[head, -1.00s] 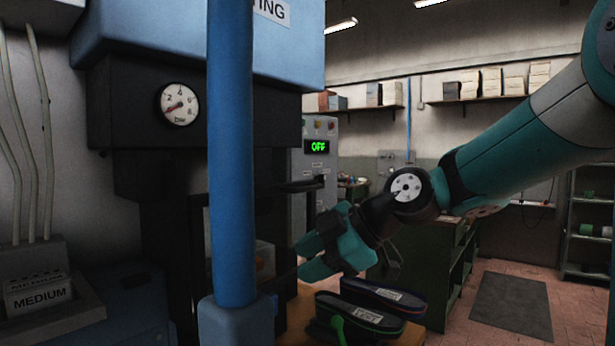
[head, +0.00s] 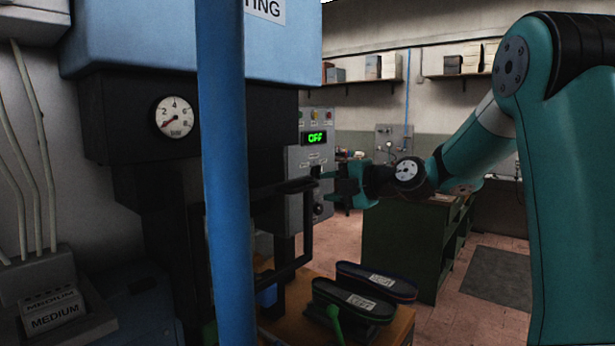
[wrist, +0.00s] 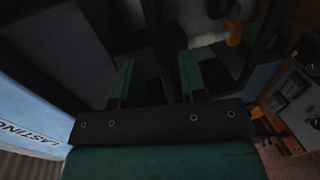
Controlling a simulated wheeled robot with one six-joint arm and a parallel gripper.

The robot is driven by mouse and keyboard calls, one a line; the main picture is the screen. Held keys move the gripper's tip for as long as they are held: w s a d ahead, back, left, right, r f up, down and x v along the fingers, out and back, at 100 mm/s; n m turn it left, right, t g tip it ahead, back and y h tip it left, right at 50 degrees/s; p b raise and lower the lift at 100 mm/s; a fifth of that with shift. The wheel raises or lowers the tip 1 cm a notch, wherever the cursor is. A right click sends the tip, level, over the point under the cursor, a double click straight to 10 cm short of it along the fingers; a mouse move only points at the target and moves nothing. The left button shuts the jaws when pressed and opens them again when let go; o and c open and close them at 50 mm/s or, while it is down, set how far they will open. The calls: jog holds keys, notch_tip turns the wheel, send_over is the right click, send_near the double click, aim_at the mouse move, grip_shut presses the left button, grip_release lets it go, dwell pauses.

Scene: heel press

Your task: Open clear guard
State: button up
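The clear guard (head: 308,228) shows in the head view as a black frame on the front of the press, partly hidden by the blue post. Its clear pane is hard to make out. My gripper (head: 331,187) is at the right of the guard's upper part, near its edge; I cannot tell if they touch. In the wrist view the two green fingers of my gripper (wrist: 157,80) stand wide apart. A dark bar runs beyond the gap between them, and nothing is clearly held.
A blue post (head: 228,200) stands close in front of the press.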

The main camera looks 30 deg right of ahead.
aim_at(309, 187)
jog(key=p+x, duration=0.2)
jog(key=x, duration=0.5)
jog(key=shift+p, duration=0.4)
grip_shut()
